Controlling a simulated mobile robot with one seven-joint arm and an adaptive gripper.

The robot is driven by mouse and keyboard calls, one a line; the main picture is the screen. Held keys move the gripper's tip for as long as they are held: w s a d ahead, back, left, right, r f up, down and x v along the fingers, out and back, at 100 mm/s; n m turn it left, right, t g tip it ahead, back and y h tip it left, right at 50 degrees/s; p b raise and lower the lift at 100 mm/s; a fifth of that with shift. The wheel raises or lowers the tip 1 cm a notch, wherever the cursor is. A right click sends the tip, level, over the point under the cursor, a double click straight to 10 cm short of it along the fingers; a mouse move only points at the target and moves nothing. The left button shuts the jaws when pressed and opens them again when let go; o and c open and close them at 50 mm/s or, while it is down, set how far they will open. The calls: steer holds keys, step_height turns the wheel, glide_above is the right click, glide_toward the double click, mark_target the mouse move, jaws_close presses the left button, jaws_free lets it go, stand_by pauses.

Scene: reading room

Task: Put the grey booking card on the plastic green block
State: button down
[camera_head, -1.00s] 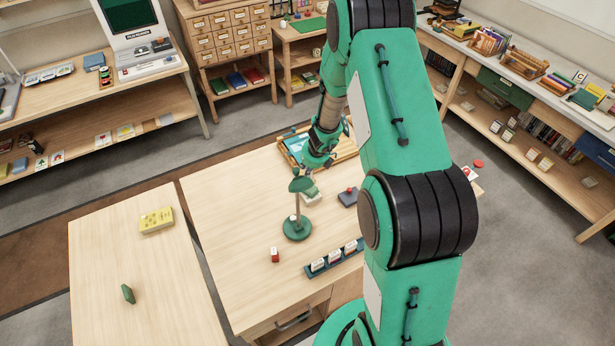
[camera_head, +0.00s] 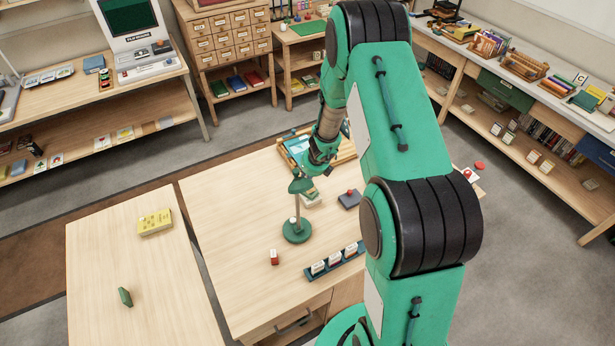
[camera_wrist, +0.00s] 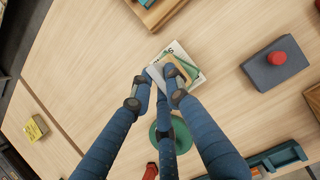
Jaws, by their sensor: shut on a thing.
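My gripper (camera_wrist: 158,82) has its blue fingers closed together on a small, flat grey piece that looks like the grey booking card (camera_wrist: 156,73); the fingers hide much of it. It is over a white and green booklet or pad (camera_wrist: 194,78) on the large table. In the head view my gripper (camera_head: 312,180) is behind the green lamp's shade and partly hidden by it. A dark green block (camera_head: 125,297), likely the plastic green block, stands on the separate left table, well away from my gripper.
The green desk lamp (camera_head: 296,231) stands close to my gripper. A yellow box (camera_head: 155,222) lies on the left table (camera_head: 110,255), which has much bare surface.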

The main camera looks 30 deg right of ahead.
steer(key=shift+f, duration=0.2)
steer(key=c, duration=1.7)
jaws_free()
steer(key=shift+r, duration=0.2)
steer(key=shift+r, duration=0.25)
steer(key=p+v, duration=0.3)
steer(key=v, duration=0.8)
steer(key=shift+s+r, duration=0.2)
steer(key=shift+s, duration=0.05)
